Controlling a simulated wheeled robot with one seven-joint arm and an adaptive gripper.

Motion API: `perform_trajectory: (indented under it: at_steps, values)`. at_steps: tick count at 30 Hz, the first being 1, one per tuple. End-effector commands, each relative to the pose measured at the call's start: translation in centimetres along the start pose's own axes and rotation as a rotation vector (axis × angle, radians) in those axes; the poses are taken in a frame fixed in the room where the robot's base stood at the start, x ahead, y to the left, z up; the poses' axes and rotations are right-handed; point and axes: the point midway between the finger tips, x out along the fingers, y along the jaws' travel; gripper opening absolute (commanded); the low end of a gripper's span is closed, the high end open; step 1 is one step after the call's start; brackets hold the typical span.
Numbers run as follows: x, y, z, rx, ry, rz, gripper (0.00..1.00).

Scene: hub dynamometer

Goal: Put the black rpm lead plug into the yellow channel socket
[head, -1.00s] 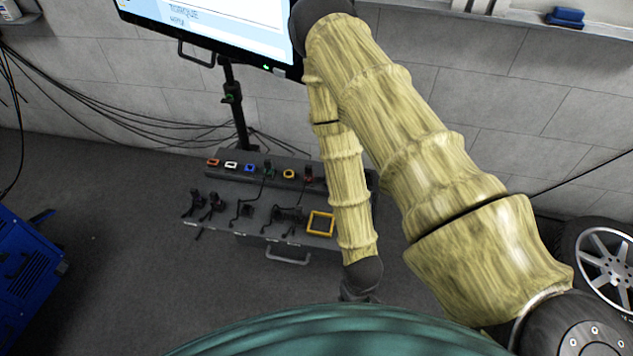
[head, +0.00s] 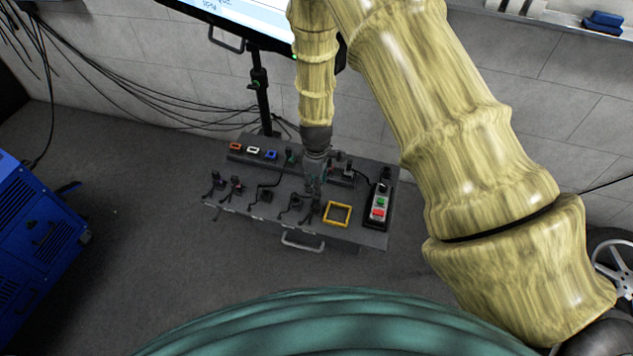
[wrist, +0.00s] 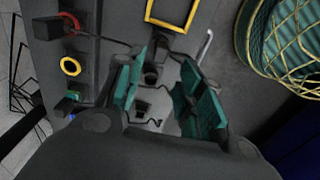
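In the head view my gripper (head: 314,186) is low over the middle of the dark panel. In the wrist view its two teal fingers are apart (wrist: 162,78), and I see nothing gripped. Between them, lower down, a black plug (wrist: 152,76) stands on the panel, with another black plug (wrist: 142,107) beside it. No label is readable, so I cannot tell which is the rpm plug. The yellow channel socket (wrist: 70,66) is a round ring with a dark, empty-looking centre, left of the fingers in the wrist view. My gripper hides it in the head view.
The panel (head: 232,207) has red (head: 236,146), white (head: 253,150) and blue (head: 271,154) sockets along its back. Other black plugs (head: 236,185) stand at its left. A yellow square frame (head: 337,214) and a button box (head: 379,205) are at the right. Cables cross the panel.

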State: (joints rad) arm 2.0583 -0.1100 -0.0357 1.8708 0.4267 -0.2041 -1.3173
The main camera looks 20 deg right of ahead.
Motion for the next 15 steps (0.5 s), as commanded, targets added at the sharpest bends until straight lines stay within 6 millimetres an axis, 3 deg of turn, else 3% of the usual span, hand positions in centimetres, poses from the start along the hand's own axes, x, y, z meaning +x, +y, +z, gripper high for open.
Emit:
perform_trajectory:
  at_steps: [15]
  values:
    - [4.0,0.0,0.1,0.002,-0.001,0.000,0.38]
